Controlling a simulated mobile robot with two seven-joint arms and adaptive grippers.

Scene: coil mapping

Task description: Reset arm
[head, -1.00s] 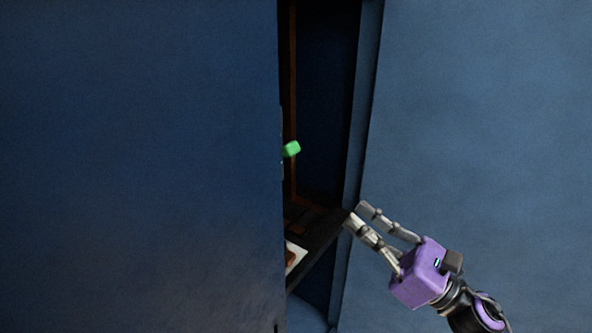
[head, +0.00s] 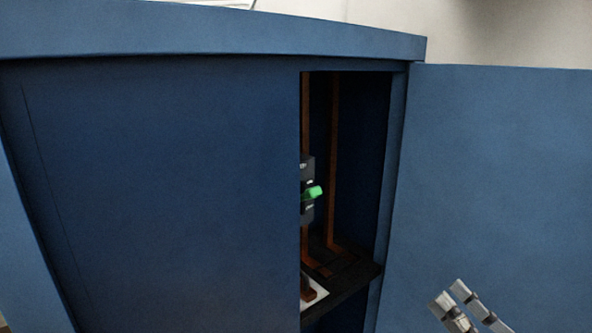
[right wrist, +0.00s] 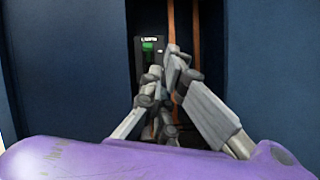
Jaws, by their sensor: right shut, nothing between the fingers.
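My right gripper (head: 455,300) is at the lower right of the head view, in front of the right blue door, with only its fingers showing. In the right wrist view its fingers (right wrist: 172,85) are drawn together with nothing between them. The gripper is outside the blue cabinet (head: 200,42), apart from anything inside it. Within the cabinet's opening stands a dark device with a green part (head: 315,192), partly hidden by the left door. The green part also shows in the right wrist view (right wrist: 148,45), beyond the fingers. My left gripper is not in view.
The left door (head: 170,190) covers most of the cabinet front. The right door (head: 500,150) stands to the right of the narrow opening. A dark shelf (head: 350,283) with a white item (head: 318,291) lies inside, with brown uprights (head: 333,150) behind.

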